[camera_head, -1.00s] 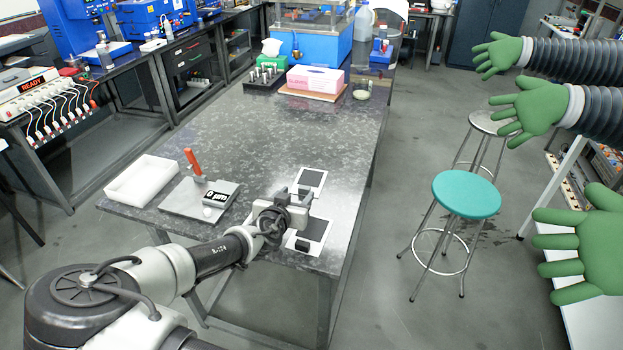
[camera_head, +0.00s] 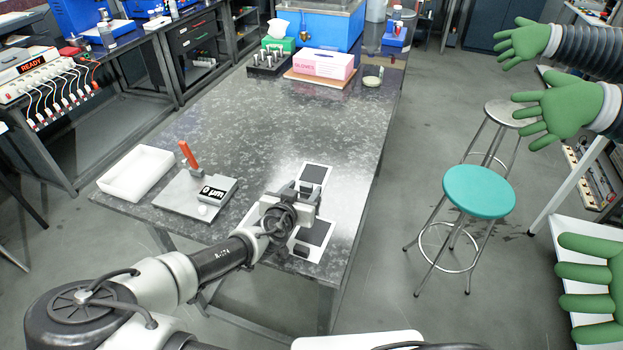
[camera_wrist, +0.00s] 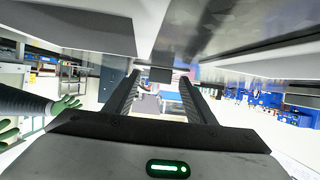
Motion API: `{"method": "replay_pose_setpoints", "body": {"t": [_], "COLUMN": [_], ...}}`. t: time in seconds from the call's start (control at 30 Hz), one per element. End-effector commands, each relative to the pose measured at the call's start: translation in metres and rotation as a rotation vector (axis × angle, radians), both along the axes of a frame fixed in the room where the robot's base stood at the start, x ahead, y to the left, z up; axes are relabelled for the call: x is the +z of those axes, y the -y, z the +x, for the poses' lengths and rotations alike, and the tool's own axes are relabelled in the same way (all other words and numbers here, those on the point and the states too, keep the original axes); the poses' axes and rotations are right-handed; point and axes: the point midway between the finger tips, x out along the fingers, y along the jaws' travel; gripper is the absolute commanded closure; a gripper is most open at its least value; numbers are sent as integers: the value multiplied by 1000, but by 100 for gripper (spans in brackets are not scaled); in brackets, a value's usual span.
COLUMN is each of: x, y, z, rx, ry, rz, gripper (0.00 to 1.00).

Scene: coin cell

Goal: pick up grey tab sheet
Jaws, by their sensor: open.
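Two dark grey sheets with white borders lie flat near the table's right front edge in the head view: a far one (camera_head: 314,173) and a near one (camera_head: 316,232). I cannot tell for sure which is the grey tab sheet. A small black block (camera_head: 301,250) sits at the near sheet's lower left corner. My gripper (camera_head: 308,190) is over the gap between the two sheets, hiding part of them. In the wrist view its two fingers (camera_wrist: 160,80) are apart, with nothing clearly held between them. Its height above the table is hard to judge.
On the table (camera_head: 260,120), a white tray (camera_head: 139,174) and a grey plate with an orange-handled tool (camera_head: 188,155) and a gauge (camera_head: 217,188) stand left. A pink box (camera_head: 322,64) is at the back. A teal stool (camera_head: 479,191) stands right. The table's middle is clear.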

Motion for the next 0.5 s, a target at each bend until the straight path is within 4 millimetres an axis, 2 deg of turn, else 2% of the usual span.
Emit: {"method": "replay_pose_setpoints", "body": {"t": [0.03,0.27,0.5], "x": [0,0,1], "y": [0,0,0], "z": [0,0,0], "rx": [0,0,0], "ry": [0,0,0], "rz": [0,0,1], "gripper": [53,92,94]}}
